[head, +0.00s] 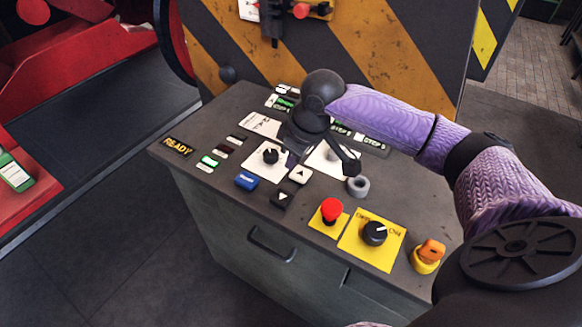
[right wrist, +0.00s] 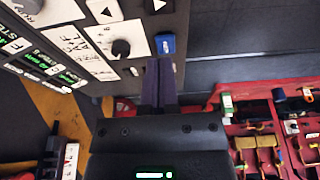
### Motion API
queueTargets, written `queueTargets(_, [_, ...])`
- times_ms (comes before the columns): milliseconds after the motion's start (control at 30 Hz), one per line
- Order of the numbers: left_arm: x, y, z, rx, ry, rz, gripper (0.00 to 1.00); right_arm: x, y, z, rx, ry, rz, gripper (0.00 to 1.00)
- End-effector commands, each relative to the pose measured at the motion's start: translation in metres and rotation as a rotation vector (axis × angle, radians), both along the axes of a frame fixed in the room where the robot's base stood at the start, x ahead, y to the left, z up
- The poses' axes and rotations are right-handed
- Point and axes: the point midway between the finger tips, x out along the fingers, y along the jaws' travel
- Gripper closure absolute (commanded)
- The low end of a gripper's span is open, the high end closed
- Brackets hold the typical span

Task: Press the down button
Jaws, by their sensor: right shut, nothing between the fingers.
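The down button (head: 282,198) is a dark square key with a light triangle on the control panel's left part, just below the white up button (head: 300,174) in the head view. In the right wrist view the down button (right wrist: 160,5) is partly cut off at the top edge, above the blue button (right wrist: 167,44). My right gripper (head: 291,159) hangs over the panel, beyond the up button, its fingers partly hidden. In the wrist view the right gripper (right wrist: 158,64) is shut and empty, its tips appearing just below the blue button. My left gripper is not in view.
A black knob (head: 270,155) sits left of my gripper. A red mushroom button (head: 331,208), a selector knob (head: 374,232) and an orange switch (head: 430,250) stand up along the near right edge. A striped machine wall (head: 390,45) rises behind the panel.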

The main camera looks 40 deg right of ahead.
Motion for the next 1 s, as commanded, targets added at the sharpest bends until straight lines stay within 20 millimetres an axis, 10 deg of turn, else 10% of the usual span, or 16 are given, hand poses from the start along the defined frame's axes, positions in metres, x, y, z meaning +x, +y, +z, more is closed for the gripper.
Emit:
queueTargets(500, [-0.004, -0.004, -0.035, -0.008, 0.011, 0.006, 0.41, 0.019, 0.008, -0.101, -0.002, 0.0, 0.002, 1.0])
queueTargets(1000, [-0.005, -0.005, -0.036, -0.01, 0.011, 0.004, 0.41, 0.019, 0.008, -0.111, -0.001, 0.0, 0.001, 1.0])
